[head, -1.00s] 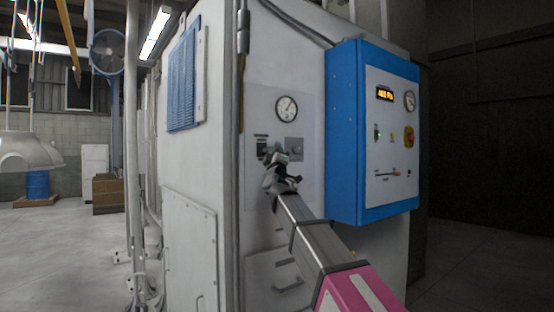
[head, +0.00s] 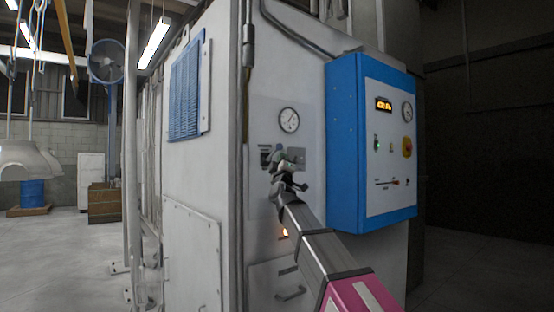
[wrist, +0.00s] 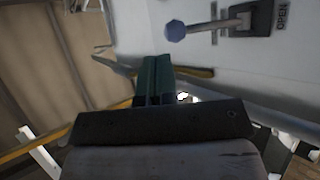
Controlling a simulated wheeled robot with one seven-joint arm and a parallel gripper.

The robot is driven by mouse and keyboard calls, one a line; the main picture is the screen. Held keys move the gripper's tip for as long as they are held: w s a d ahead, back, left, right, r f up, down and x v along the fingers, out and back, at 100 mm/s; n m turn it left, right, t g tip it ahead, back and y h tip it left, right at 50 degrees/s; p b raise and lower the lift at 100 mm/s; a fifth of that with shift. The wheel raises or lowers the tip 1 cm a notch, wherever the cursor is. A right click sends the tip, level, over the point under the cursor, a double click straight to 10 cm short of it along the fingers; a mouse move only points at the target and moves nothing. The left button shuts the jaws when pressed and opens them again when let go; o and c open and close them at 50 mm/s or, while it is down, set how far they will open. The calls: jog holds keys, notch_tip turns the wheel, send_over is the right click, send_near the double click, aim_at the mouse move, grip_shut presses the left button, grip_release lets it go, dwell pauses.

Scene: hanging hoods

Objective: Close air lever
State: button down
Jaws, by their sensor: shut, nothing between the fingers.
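The air lever is a rod with a blue faceted knob (wrist: 175,30), at the top of the wrist view. It runs right to a dark mounting plate (wrist: 254,18) marked OPEN. In the head view the lever's dark plate (head: 265,155) shows on the pale cabinet below the round gauge; the knob is hidden or too small there. My gripper (head: 277,156) is shut and empty in front of this panel. Its dark green fingers (wrist: 153,80) lie below the knob in the wrist view, apart from it in the picture.
The pale cabinet (head: 212,215) fills the middle. A round gauge (head: 289,119) sits above my gripper. A blue control box (head: 343,150) juts out on the right. A vertical pipe (head: 134,150) runs on the left. Open floor (head: 470,265) shows at right.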

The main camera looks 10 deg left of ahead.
jog(key=s+d+f, duration=0.3)
jog(key=s, duration=0.6)
jog(key=shift+s+d+f, duration=0.15)
jog(key=shift+s+d, duration=0.05)
jog(key=shift+s, duration=0.05)
